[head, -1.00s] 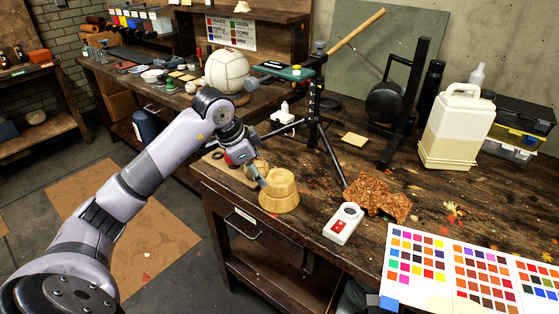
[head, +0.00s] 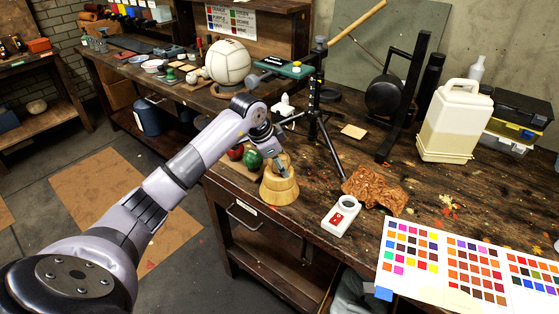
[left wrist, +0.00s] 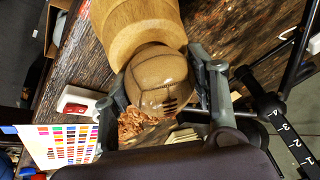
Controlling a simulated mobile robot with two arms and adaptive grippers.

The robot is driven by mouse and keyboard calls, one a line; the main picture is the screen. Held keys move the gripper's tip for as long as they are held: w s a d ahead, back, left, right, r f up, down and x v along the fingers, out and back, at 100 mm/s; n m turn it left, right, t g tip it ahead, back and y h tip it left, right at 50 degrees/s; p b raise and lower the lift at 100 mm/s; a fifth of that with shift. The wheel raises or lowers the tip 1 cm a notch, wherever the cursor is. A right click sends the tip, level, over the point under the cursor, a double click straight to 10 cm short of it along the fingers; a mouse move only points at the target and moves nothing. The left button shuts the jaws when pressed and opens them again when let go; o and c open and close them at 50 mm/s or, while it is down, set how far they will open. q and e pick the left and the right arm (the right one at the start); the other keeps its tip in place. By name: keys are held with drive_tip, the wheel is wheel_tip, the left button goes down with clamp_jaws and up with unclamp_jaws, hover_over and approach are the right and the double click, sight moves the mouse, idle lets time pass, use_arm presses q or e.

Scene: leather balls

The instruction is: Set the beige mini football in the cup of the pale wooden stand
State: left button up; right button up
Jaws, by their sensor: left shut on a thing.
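The pale wooden stand (head: 279,190) is upright near the front edge of the workbench; it also shows at the top of the left wrist view (left wrist: 135,25). My left gripper (head: 281,164) is right over the stand's top, pointing down. In the left wrist view its two fingers (left wrist: 160,95) are shut on the beige mini football (left wrist: 158,78), one on each side. The ball is at the cup end of the stand, against or just at its rim; I cannot tell whether it bears on the cup. In the head view the fingers mostly hide the ball. My right gripper is not in view.
A red ball (head: 235,152) and a green ball (head: 252,159) lie left of the stand. A tripod (head: 318,120) stands behind it. A white device with a red switch (head: 341,216) and crumpled brown leather (head: 375,190) lie to the right, near colour charts (head: 450,262).

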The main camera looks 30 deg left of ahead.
use_arm(q)
drive_tip(key=shift+f, duration=0.1)
drive_tip(key=o, duration=1.2)
drive_tip(key=shift+r, duration=0.2)
drive_tip(key=shift+s+r, duration=0.1)
drive_tip(key=shift+r, duration=0.2)
drive_tip(key=b+v, duration=0.1)
drive_tip(key=v, duration=1)
drive_tip(key=shift+s+r+b, duration=0.15)
drive_tip(key=shift+b, duration=0.25)
